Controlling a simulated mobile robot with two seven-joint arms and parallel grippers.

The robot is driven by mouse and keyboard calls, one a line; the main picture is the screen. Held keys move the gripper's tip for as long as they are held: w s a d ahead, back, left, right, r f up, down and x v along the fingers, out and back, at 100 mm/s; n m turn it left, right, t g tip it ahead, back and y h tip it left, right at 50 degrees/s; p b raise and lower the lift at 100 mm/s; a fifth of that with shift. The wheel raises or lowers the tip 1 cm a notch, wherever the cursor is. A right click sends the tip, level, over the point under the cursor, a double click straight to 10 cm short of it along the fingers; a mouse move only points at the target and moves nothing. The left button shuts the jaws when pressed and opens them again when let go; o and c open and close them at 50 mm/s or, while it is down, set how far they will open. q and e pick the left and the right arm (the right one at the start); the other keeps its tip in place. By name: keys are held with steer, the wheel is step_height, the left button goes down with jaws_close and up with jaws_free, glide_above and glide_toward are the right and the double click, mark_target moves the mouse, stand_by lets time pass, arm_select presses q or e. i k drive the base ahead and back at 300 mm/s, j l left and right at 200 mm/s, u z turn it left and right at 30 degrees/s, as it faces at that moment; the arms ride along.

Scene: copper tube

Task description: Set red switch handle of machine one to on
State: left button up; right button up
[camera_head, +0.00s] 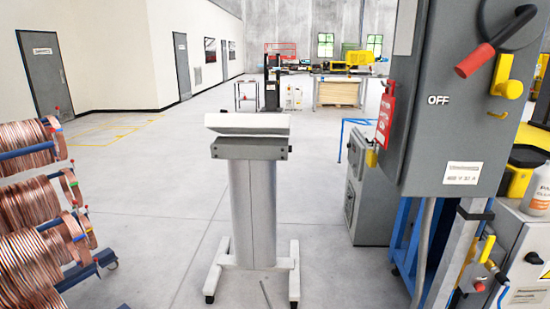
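The red switch handle (495,43) is on the front of a tall grey switch box (430,150) at the upper right. It slants from the upper right to the lower left, with its round end low on the left. Behind it is a dark round part (508,18), cut off by the top edge. The white word OFF (438,100) is on the box, below and left of the handle's round end. No ON label is in view. Neither of my grippers is in view, and nothing touches the handle.
A white wheeled stand (252,210) is in the middle. Copper coils (30,200) on a blue rack are at the left. A bottle (540,192) is at the right edge. Floor left of the stand is clear.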

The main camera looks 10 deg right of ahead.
mark_target(484, 53)
steer(key=z, duration=1.65)
